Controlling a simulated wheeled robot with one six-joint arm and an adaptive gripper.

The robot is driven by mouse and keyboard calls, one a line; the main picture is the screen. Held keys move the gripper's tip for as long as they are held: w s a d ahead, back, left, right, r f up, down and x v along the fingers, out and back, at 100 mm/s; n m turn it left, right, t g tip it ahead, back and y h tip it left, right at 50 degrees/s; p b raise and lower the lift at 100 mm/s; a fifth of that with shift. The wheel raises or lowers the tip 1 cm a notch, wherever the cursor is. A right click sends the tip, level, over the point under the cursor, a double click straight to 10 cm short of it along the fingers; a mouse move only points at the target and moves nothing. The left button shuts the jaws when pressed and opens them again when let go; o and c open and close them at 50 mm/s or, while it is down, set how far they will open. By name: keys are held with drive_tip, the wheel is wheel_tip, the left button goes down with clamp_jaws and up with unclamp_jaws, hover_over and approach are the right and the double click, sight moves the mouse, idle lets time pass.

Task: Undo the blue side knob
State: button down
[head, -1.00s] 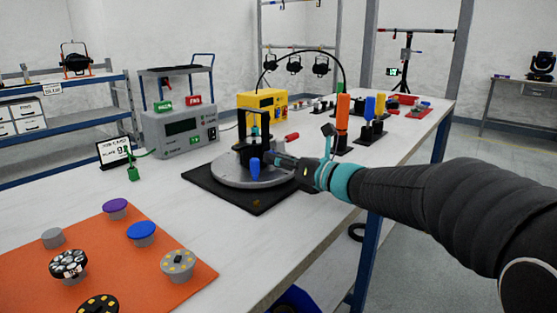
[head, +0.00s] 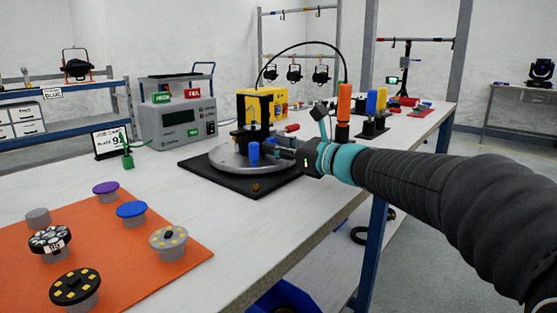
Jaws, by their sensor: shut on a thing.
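The blue side knob (head: 268,147) is on the fixture's right side, small and partly covered by my fingers. A taller upright blue piece (head: 254,152) stands just left of it, at the front. My gripper (head: 280,151) reaches in from the right, level with the knob, and is shut on it. The fingertips are small and dark here, so the exact contact is hard to see.
The turntable sits on a black mat (head: 252,189). A grey control box (head: 178,122) and a yellow box (head: 279,104) stand behind. Orange, yellow and blue upright handles stand beyond my wrist. An orange mat (head: 145,262) with several round pucks lies front left; white table between is clear.

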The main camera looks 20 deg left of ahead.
drive_tip(key=shift+f+n+b, duration=0.1)
drive_tip(key=shift+n+b, duration=1.4)
drive_tip(key=shift+n, duration=0.2)
drive_tip(key=c, duration=0.8)
unclamp_jaws()
